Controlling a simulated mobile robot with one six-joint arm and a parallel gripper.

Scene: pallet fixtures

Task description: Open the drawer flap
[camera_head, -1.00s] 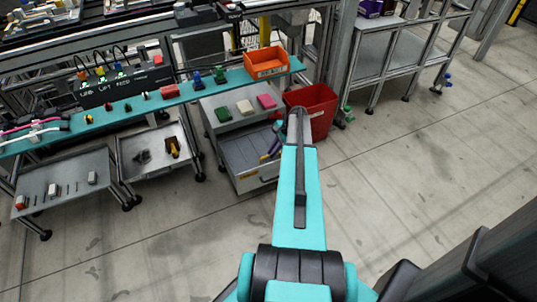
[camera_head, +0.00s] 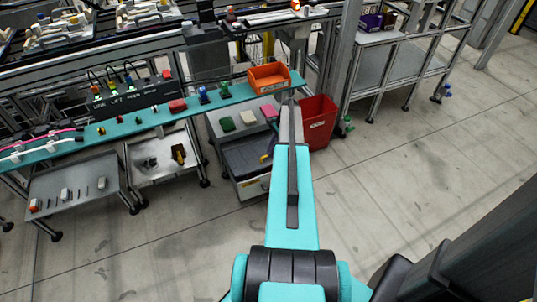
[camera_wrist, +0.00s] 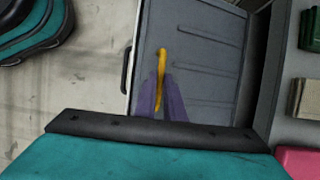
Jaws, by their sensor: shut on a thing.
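The drawer unit (camera_head: 250,186) stands below the teal shelf in the head view, with a pale front and a dark grey top panel, the flap (camera_head: 243,158). In the wrist view the flap (camera_wrist: 205,60) is a ribbed grey panel, with a black handle (camera_wrist: 126,70) at the unit's left edge. My gripper (camera_wrist: 161,80) has purple fingers shut on a slim yellow bar (camera_wrist: 162,55) over the flap. Whether the bar is fixed to the flap is unclear. In the head view my arm mostly hides the gripper. The flap's exact angle is hard to tell.
A red bin (camera_head: 318,120) stands right beside the unit. An orange bin (camera_head: 268,77) sits on the teal shelf (camera_head: 140,118) above. Green, beige and pink blocks (camera_head: 247,118) lie behind the flap. Low carts (camera_head: 75,187) stand left. The floor in front is clear.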

